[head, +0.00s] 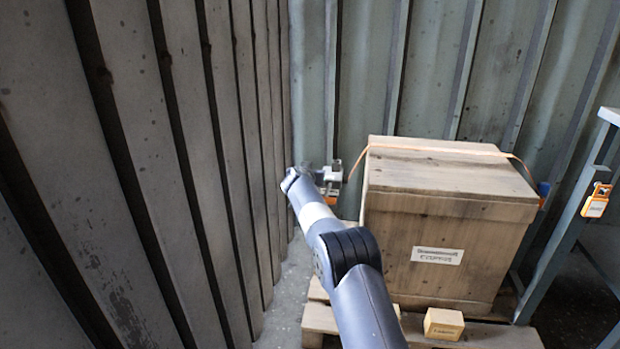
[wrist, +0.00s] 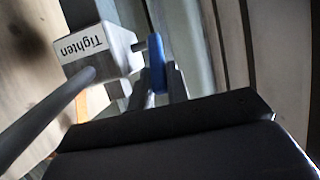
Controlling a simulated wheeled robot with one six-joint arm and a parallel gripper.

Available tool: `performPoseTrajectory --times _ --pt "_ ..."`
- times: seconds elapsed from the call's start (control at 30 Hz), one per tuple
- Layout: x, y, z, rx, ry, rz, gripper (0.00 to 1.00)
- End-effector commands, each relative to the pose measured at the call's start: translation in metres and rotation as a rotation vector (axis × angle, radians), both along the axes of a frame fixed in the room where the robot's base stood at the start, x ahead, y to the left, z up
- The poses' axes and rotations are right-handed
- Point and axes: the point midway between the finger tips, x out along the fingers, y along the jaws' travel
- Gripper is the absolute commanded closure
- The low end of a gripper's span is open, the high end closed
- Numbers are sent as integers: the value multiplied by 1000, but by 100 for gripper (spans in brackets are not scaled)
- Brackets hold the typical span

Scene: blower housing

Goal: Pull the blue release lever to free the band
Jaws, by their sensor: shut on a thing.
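The orange band (head: 440,151) runs over the top of a wooden crate (head: 425,250) and down its sides. In the wrist view a grey tensioner block (wrist: 95,55) marked "Tighten" carries a grey bar handle (wrist: 45,115) and, on its other side, a blue release lever (wrist: 156,64). My gripper (head: 334,178) is at the crate's left side, close to the wall. In the wrist view its fingers (wrist: 158,88) are shut on the blue lever, one on either side. The lever is hidden in the head view. Part of the band (wrist: 81,106) shows below the block.
A ribbed metal wall (head: 150,150) stands close on the left, another behind the crate. The crate sits on a pallet (head: 410,325) with a small wooden block (head: 443,324). A blue-grey rack (head: 560,240) with an orange tag (head: 597,200) stands right.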

Motion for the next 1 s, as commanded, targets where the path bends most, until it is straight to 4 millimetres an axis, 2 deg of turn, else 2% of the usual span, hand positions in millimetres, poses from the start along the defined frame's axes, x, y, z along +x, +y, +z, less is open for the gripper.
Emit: performPoseTrajectory --times 0.27,0.3,0.57,1.0 --pt "0 0 -2 0 3 -1 100" --pt "0 0 -2 0 3 -1 82" --pt "0 0 -1 0 2 0 62" --pt "-7 2 4 -1 1 0 62"
